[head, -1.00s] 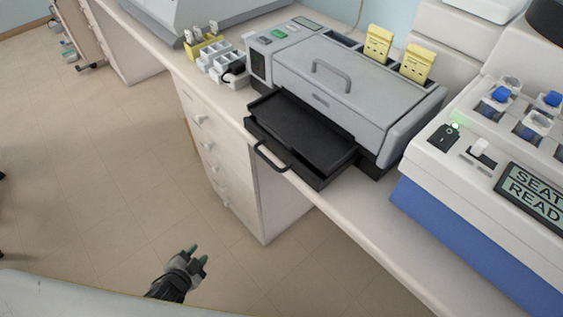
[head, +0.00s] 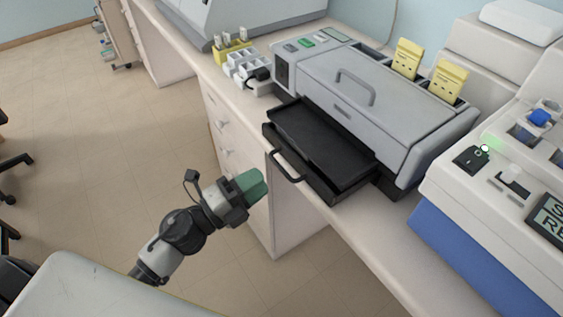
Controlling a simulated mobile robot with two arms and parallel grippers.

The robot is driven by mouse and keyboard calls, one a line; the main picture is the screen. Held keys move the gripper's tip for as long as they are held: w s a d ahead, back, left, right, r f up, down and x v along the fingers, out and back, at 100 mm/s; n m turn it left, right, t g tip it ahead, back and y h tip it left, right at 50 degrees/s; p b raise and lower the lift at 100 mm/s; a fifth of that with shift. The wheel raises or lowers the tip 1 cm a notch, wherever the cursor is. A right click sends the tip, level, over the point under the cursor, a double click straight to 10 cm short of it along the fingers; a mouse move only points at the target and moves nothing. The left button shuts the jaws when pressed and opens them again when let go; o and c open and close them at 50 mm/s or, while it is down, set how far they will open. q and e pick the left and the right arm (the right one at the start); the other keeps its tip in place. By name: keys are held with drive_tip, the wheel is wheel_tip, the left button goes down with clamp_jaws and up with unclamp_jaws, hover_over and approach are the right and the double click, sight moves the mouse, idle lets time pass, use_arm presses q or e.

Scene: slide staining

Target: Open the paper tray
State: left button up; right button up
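The grey printer-like machine (head: 395,117) stands on the counter with its lid closed. Its black paper tray (head: 318,140) sticks out of the front, over the counter's front edge, with a dark handle (head: 285,166) on its front face. My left gripper (head: 252,184) has green fingertips and is just left of and below the handle in the picture, with a small visible gap and nothing seen in it. Its fingers overlap from this angle, so its opening is hidden. My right gripper is out of view.
A white device with a screen (head: 549,216) stands to the right of the machine. A white rack (head: 247,69) and a yellow holder (head: 232,47) are at its left. Yellow packets (head: 406,58) stand at its back.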

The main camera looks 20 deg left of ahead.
sight(280, 166)
use_arm(q)
drive_tip(key=p+x, duration=0.1)
drive_tip(key=x, duration=0.5)
drive_tip(key=shift+w+d+p, duration=0.15)
drive_tip(key=shift+w+p, duration=0.05)
drive_tip(key=shift+p, duration=0.1)
clamp_jaws()
